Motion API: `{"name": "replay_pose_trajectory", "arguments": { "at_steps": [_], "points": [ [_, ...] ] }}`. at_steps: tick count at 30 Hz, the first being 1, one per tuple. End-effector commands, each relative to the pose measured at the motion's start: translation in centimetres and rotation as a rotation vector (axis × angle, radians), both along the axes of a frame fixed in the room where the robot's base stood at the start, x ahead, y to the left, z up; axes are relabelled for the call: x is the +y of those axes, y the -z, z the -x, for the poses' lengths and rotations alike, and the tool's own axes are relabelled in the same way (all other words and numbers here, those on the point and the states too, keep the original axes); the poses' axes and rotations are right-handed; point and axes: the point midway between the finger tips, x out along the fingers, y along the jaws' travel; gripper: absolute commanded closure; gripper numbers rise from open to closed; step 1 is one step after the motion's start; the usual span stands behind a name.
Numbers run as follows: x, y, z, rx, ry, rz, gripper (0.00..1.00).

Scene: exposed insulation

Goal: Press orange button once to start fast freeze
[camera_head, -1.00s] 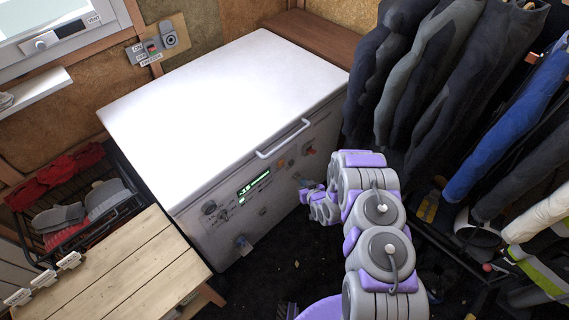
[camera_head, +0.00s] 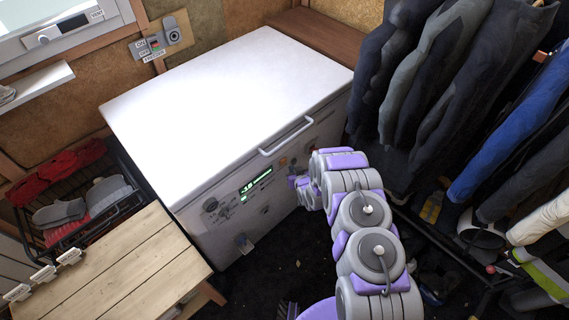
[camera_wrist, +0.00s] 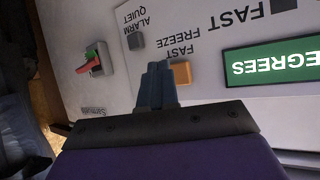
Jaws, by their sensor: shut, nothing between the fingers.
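In the wrist view the orange button (camera_wrist: 182,72) sits on the freezer's white front panel beside upside-down "FAST FREEZE" lettering. My gripper (camera_wrist: 157,68) is shut and empty, its fingertips just left of the button and overlapping its edge in the picture. I cannot tell whether they touch it. In the head view the orange button (camera_head: 283,161) is a small patch right of the lit green display (camera_head: 256,184). My gripper (camera_head: 296,182) shows there close to the freezer front, partly hidden by my arm.
A grey "ALARM QUIET" button (camera_wrist: 135,40) and a red-and-green switch (camera_wrist: 95,58) lie left of the orange button. The white chest freezer (camera_head: 225,100) has a lid handle (camera_head: 286,136) above the panel. Hanging clothes (camera_head: 440,75) crowd the right; a wooden bench (camera_head: 120,255) stands at left.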

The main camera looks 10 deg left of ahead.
Motion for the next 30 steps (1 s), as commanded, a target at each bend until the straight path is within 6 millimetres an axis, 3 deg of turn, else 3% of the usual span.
{"name": "replay_pose_trajectory", "arguments": {
  "at_steps": [7, 30],
  "points": [
    [0.85, 0.01, -0.62, 0.001, 0.0, 0.0, 1.0],
    [0.87, -0.01, -0.64, 0.001, 0.0, 0.0, 1.0]
  ]
}}
